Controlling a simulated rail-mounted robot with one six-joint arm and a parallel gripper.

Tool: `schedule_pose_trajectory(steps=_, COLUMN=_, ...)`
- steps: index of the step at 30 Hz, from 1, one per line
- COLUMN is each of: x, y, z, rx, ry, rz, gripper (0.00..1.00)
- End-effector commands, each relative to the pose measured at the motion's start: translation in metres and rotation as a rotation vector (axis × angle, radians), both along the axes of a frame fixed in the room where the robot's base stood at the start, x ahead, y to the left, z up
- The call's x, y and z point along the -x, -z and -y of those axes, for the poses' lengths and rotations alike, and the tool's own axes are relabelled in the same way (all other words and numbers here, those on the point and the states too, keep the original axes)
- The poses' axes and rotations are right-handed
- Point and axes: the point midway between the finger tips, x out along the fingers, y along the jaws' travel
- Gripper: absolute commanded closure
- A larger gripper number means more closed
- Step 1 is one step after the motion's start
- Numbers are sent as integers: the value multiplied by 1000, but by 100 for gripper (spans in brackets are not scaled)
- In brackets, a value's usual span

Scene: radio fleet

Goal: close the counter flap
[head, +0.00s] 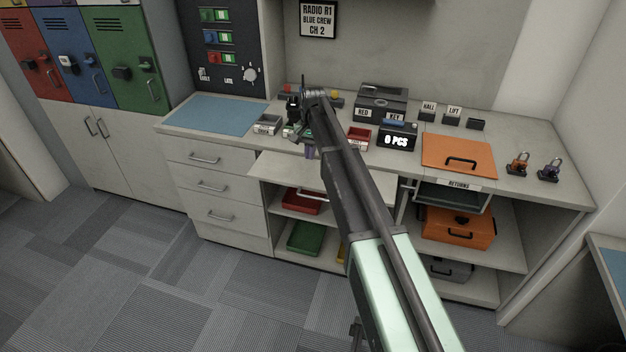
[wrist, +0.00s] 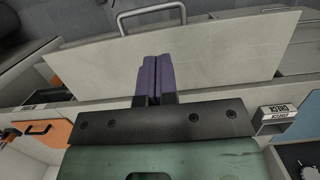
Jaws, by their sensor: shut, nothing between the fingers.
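The pale counter flap (head: 285,166) juts out from the front of the counter over the open shelves, roughly level. My gripper (head: 311,153) is at the flap's inner side, near the counter edge. Its purple fingers (wrist: 152,78) are shut and empty, and overlap the flap in the wrist view. I cannot tell whether they touch it.
The counter holds a blue mat (head: 212,114), a red tray (head: 358,138), a "0 PCS" display (head: 397,137), an orange lid (head: 458,154) and padlocks (head: 519,164). Below the flap are a red bin (head: 300,202) and a green bin (head: 305,238). The floor in front is clear.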

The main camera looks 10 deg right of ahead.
Motion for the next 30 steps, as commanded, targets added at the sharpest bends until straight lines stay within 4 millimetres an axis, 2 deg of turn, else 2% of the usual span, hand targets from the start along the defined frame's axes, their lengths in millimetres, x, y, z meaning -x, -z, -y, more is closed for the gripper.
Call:
schedule_pose_trajectory(steps=5, x=3, y=21, z=-1, rx=0, ry=-2, rz=1, gripper=100)
schedule_pose_trajectory(steps=18, x=18, y=116, z=-9, rx=0, ry=-3, rz=1, gripper=100)
schedule_pose_trajectory(steps=21, x=21, y=131, z=-11, rx=0, ry=-3, rz=1, gripper=100)
schedule_pose_trajectory(steps=25, x=23, y=139, z=-12, rx=0, ry=-3, rz=1, gripper=100)
schedule_pose_trajectory(steps=30, x=23, y=137, z=-12, rx=0, ry=-3, rz=1, gripper=100)
